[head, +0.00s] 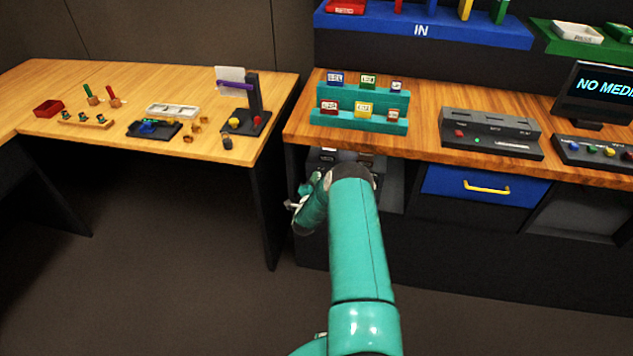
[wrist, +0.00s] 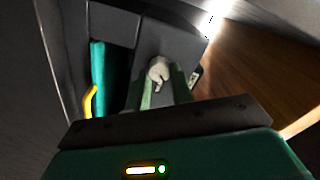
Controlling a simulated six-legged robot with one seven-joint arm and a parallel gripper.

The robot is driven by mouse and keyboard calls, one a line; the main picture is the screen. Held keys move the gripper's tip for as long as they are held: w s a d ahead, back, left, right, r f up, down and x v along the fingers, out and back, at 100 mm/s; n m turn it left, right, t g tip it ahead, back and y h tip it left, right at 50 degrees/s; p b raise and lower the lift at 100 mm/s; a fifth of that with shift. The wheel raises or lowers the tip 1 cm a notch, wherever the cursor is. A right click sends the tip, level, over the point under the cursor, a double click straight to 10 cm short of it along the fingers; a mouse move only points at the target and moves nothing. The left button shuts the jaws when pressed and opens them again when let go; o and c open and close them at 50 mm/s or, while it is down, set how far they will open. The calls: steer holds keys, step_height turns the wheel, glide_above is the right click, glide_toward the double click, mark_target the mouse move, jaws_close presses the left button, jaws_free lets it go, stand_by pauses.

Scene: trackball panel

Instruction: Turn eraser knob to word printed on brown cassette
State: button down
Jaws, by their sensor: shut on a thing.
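In the wrist view my gripper (wrist: 163,92) is shut on a cream knob (wrist: 158,70), which stands out from a dark grey panel face (wrist: 180,45). A small dark mark shows on the knob, and the fingers cover its sides. In the head view my arm reaches under the right desk and hides the knob. Cassettes of several colours stand on a teal two-step rack (head: 361,87). A brownish cassette (head: 393,115) is at the lower right and a dark red one (head: 330,106) at the lower left. Their printed words are too small to read.
The wooden desk edge (head: 430,152) runs above my forearm. A blue drawer (head: 480,187) with a yellow handle is to the right. A dark console (head: 490,134) stands on the desk. Another table (head: 185,88) with small items is at the left. The floor in front is clear.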

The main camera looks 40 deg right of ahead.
steer(key=c, duration=1.2)
jaws_free()
steer(key=v, duration=1.4)
steer(key=shift+w+r, duration=0.1)
steer(key=shift+w, duration=0.05)
